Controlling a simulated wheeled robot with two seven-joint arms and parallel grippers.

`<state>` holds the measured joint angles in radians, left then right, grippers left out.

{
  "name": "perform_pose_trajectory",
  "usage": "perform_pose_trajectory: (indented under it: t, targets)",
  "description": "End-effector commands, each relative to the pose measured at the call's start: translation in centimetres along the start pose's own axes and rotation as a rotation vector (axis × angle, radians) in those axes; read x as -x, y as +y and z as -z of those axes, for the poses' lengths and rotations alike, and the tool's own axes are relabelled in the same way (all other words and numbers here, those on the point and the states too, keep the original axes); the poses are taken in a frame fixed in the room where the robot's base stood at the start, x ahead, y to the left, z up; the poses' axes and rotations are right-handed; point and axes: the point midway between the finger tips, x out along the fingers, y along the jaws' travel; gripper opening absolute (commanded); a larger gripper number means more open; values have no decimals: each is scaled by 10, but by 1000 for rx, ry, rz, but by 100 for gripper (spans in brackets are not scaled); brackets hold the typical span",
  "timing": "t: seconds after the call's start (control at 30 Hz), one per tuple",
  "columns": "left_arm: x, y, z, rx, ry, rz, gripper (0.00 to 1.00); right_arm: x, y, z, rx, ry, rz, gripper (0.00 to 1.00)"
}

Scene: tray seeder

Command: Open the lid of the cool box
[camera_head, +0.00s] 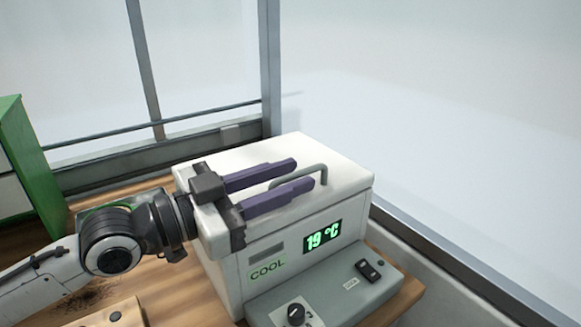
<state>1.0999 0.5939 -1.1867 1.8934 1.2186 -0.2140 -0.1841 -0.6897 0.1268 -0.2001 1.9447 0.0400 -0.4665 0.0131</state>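The cool box (220,271) is a white box with a green "COOL" label and a display reading 19 °C on its front. Its lid (325,155) is closed on top. A grey bar handle (318,168) stands on the lid. My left gripper (304,174) reaches in from the left above the lid. Its two purple fingers are apart, with the tips by the handle. Part of the handle is hidden behind the near finger. I cannot tell whether the fingers touch it. My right gripper is not in view.
A grey control panel with a knob (296,314) and a black switch (368,270) juts out at the box's front. A green cabinet (32,165) stands at the left. A window frame (270,70) rises behind the wooden table (185,292).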

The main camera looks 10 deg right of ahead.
Motion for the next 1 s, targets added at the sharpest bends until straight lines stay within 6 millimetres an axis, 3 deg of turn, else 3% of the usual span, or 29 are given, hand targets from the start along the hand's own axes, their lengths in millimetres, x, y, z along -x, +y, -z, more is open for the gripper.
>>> perform_pose_trajectory:
  t: [0.4, 0.6, 1.0]
  targets:
    - [-9, 0, -1, 0, -1, 1, 28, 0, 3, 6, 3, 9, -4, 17]
    - [-9, 0, 0, 0, -1, 1, 0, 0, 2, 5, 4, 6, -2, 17]
    - [-6, -5, 6, 21, 0, 8, 0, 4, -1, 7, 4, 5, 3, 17]
